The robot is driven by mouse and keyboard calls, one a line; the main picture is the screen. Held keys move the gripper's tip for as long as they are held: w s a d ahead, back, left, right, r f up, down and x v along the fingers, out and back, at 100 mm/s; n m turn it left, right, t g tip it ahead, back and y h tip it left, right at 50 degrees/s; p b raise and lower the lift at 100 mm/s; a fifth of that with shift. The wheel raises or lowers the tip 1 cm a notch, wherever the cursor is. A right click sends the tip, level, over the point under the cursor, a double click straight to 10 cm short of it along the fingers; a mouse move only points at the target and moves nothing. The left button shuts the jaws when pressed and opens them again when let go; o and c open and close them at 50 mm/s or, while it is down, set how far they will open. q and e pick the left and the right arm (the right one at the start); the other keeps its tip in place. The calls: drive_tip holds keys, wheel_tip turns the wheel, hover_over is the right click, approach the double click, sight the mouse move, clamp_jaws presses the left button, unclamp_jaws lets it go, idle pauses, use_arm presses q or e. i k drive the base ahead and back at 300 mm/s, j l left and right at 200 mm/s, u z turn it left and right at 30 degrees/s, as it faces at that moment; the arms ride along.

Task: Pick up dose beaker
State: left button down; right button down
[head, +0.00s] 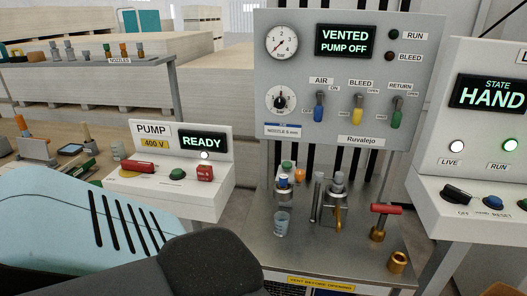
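The dose beaker appears to be the small clear cup (282,223) standing upright on the steel bench top, left of centre, with a bluish content or tint in its lower part. It stands in front of a small holder with colored-capped items. A light blue arm part of mine with dark slots and a dark rounded part fill the lower left, apart from the cup in the picture. No fingertips of either gripper show.
The steel bench (315,258) also holds metal fittings, a red-handled valve (385,209) and a brass ring (397,262). A panel (352,75) with gauge and switches rises behind. The pump box (181,195) stands left; a control console (475,205) stands right.

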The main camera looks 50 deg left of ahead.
sight(282, 219)
drive_tip(key=u, duration=1.55)
drive_tip(key=i+l, duration=0.1)
drive_tip(key=l, duration=0.45)
drive_tip(key=i+l, duration=0.1)
drive_tip(key=l, duration=0.45)
drive_tip(key=i+l, duration=0.1)
drive_tip(key=l, duration=0.45)
